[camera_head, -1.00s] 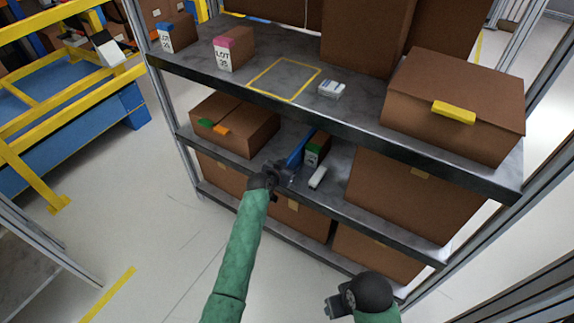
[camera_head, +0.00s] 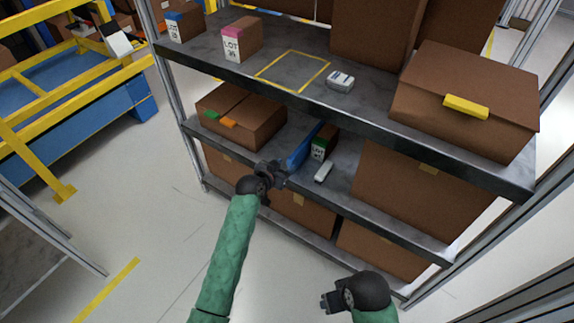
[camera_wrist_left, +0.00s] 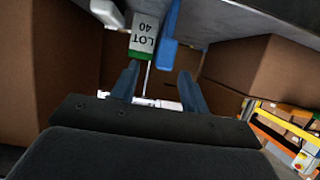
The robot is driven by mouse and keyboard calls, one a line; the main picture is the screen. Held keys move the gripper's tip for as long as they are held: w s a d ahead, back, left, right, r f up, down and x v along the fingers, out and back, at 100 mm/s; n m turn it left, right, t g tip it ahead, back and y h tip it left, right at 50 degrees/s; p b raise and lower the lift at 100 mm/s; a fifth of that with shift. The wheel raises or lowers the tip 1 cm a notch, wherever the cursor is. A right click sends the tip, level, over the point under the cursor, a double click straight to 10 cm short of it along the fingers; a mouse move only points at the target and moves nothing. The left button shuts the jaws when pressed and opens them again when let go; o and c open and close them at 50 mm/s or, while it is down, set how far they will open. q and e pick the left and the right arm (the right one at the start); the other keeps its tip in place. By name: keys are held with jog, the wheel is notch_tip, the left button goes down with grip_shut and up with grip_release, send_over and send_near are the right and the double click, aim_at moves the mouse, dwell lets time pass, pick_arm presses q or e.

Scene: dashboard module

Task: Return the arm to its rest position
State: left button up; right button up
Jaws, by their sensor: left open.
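My left gripper (camera_head: 276,175) is in front of the middle shelf in the head view, at the near edge of its gap between cartons. In the left wrist view its two fingers (camera_wrist_left: 158,84) are apart with nothing between them. A small green-and-white LOT 40 box (camera_wrist_left: 144,38) stands ahead of the fingers; it also shows in the head view (camera_head: 322,147). A blue item (camera_wrist_left: 170,38) is beside it. My right gripper (camera_head: 332,302) hangs low at the bottom of the head view, apart from the shelves; its finger gap is unclear.
The middle shelf (camera_head: 345,185) holds a carton with green and orange tabs (camera_head: 240,118) at left and a large carton (camera_head: 420,195) at right. A small white item (camera_head: 323,172) lies near its front edge. The floor (camera_head: 150,215) at left is clear.

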dwell(0.5)
pick_arm(q)
jog(key=s+a+r+n+g+y, duration=0.25)
jog(key=s+a, duration=0.35)
jog(key=s, duration=0.4)
jog(key=s+a+r+n+g+y, duration=0.2)
jog(key=s+a+r+g, duration=0.15)
jog(key=s+a, duration=0.4)
jog(key=s+a+f+g+y, duration=0.1)
jog(key=s+a+f, duration=0.1)
jog(key=s, duration=1.1)
jog(key=s+a+f+g, duration=0.1)
jog(key=s+f, duration=0.4)
jog(key=s, duration=0.8)
jog(key=shift+s+a+f+g+y, duration=0.25)
jog(key=shift+s+a+g+y, duration=0.1)
jog(key=shift+s+g, duration=0.05)
jog(key=shift+n, duration=0.25)
